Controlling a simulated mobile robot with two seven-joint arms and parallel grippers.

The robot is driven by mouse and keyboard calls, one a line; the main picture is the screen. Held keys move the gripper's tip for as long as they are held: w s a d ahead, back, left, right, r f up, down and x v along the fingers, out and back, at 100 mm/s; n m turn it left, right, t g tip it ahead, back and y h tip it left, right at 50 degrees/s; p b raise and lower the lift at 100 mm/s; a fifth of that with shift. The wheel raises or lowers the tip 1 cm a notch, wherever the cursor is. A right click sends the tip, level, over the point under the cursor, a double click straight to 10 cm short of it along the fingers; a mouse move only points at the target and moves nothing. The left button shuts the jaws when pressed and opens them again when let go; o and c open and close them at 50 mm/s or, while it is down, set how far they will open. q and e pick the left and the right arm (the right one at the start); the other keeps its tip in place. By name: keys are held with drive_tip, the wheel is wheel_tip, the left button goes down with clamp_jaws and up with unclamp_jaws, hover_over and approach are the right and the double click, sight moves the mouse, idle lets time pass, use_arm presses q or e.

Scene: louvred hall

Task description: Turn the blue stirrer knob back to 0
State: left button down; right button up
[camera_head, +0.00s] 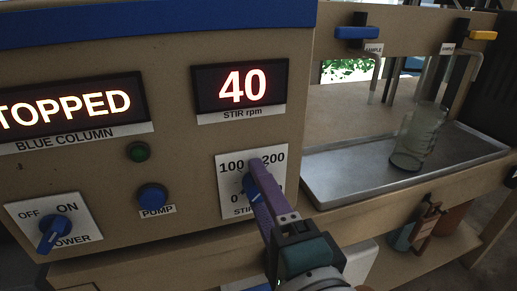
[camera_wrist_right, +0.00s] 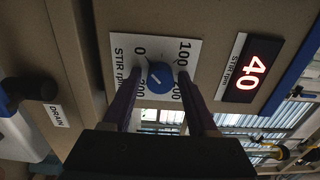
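The blue stirrer knob (camera_wrist_right: 160,76) sits on a white dial plate (camera_wrist_right: 118,48) marked 0, 100 and 200, with another number partly covered. A white line shows on the knob's face. In the head view the knob (camera_head: 249,188) is mostly hidden behind my gripper. The stir display (camera_head: 242,87) reads 40 rpm; it also shows in the wrist view (camera_wrist_right: 252,72). My right gripper (camera_wrist_right: 160,75) has its purple fingers on either side of the knob, with narrow gaps visible between them and it. In the head view the right gripper (camera_head: 258,167) covers part of the dial. My left gripper is not in view.
A metal tray (camera_head: 340,183) with a glass beaker (camera_head: 416,138) is at right. A dark drain handle (camera_wrist_right: 30,88) shows in the wrist view.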

drive_tip(key=shift+o, duration=1)
drive_tip(key=p+v, duration=0.2)
drive_tip(key=v, duration=0.5)
drive_tip(key=shift+p, duration=0.3)
